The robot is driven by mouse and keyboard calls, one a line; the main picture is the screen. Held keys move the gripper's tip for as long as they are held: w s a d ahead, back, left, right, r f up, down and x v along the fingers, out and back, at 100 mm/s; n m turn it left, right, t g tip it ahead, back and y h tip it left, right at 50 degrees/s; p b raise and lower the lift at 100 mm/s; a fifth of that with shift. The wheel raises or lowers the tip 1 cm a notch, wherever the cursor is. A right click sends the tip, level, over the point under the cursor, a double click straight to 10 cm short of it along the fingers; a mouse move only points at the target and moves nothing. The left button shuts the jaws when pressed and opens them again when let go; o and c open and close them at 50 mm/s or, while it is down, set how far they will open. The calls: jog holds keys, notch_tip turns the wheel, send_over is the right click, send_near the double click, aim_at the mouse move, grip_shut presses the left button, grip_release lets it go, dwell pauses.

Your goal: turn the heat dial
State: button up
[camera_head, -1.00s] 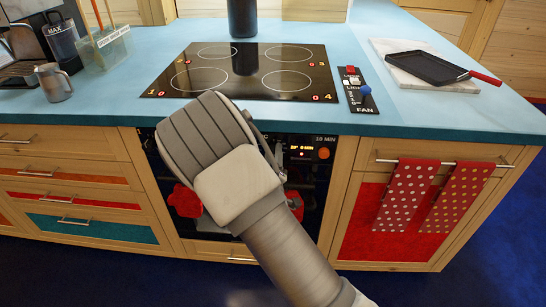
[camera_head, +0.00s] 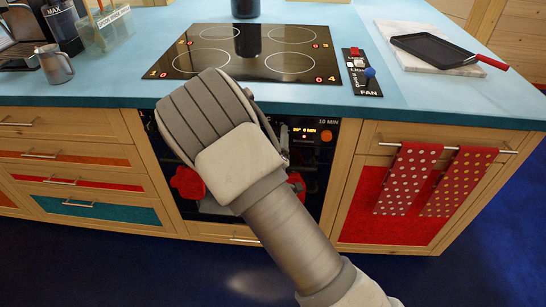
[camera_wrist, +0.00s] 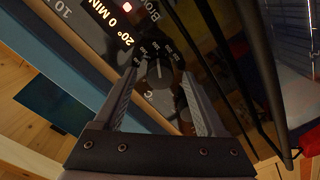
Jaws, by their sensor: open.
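The heat dial (camera_wrist: 157,76) is a dark round knob with a pale pointer line and small numbers around it, on the black oven panel in the wrist view. My gripper (camera_wrist: 160,78) is open there, with one finger on each side of the dial. I cannot tell whether either finger touches it. The display (camera_wrist: 108,20) beside it reads 20° and 0 MIN. In the head view, my arm covers the dial and my fingers; the oven (camera_head: 318,165) shows partly behind it.
The blue counter (camera_head: 430,105) lies above the oven, with a black hob (camera_head: 250,52) and a fan panel (camera_head: 362,72). Red dotted towels (camera_head: 407,180) hang from a rail at right. Drawers with bar handles (camera_head: 40,155) stand at left. Red mitt-like shapes (camera_head: 187,184) show by the oven door.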

jog(key=s+p, duration=0.1)
jog(key=s, duration=1.5)
jog(key=shift+s+a+r+p, duration=0.15)
jog(key=shift+s+r+p, duration=0.15)
jog(key=shift+p, duration=0.05)
jog(key=s+d+r+m+g+y, duration=0.1)
jog(key=d+r+m+g+y, duration=0.15)
jog(key=r+m+g, duration=0.35)
jog(key=s+d+r+m+g+y, duration=0.1)
jog(key=d+r+m+g, duration=0.2)
jog(key=r, duration=0.4)
jog(key=s+d+r+g+h, duration=0.1)
jog(key=s+d+r+h, duration=0.1)
jog(key=s+d+r, duration=0.35)
jog(key=s+d+r+g+h, duration=0.1)
jog(key=s+d+r+g, duration=0.1)
jog(key=s+d, duration=0.55)
notch_tip(320, 180, up, 17)
jog(key=s+a+p, duration=0.1)
jog(key=p, duration=1.6)
jog(key=shift+a, duration=0.3)
jog(key=shift+s, duration=0.1)
